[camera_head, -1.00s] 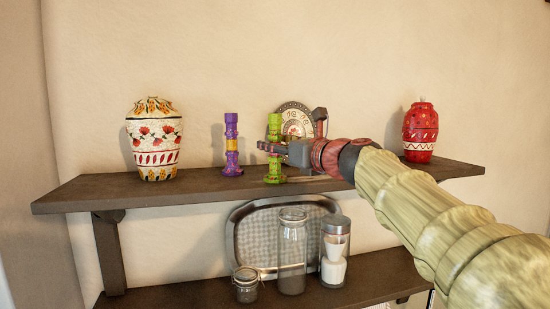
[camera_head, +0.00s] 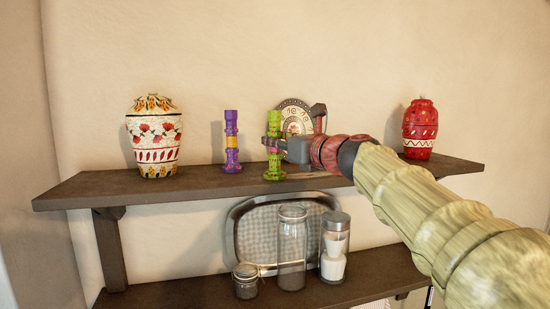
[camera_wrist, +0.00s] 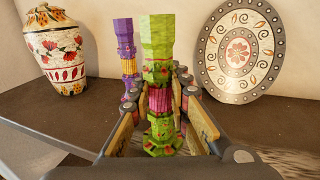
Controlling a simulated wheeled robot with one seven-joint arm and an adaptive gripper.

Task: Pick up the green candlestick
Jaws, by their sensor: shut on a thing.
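The green candlestick (camera_head: 273,160) stands upright on the upper shelf, with pink and yellow bands. In the wrist view the candlestick (camera_wrist: 158,70) is between the two fingers of my gripper (camera_wrist: 160,105). My gripper (camera_head: 271,143) is shut on its middle, coming from the right in the head view. The candlestick's base appears at the shelf surface; I cannot tell whether it is lifted at all. Part of its middle is hidden by the fingers in the head view.
A purple candlestick (camera_head: 231,145) stands close to the left. A white floral vase (camera_head: 154,140) is farther left. A decorated plate (camera_head: 296,112) leans on the wall behind my gripper. A red jar (camera_head: 420,130) stands at the right end. Several jars and a tray (camera_head: 245,243) occupy the lower shelf (camera_head: 200,294).

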